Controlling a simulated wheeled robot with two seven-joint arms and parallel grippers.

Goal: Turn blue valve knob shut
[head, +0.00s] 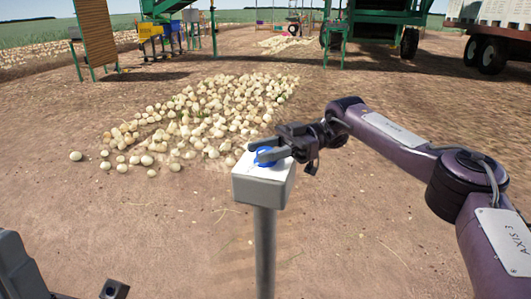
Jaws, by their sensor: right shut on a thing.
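The blue valve knob (263,163) sits on top of a white box (262,188) on a grey post in the middle of the head view. My right gripper (262,155) reaches in from the right, with its fingers at the knob, and is shut on it. The fingers hide part of the knob. My left gripper is not clearly in view; only dark parts of my own body show at the bottom left.
A large heap of onions (215,115) lies on the dirt behind and left of the post. Green machinery (375,25) and a trailer (490,35) stand far back. The dirt around the post is clear.

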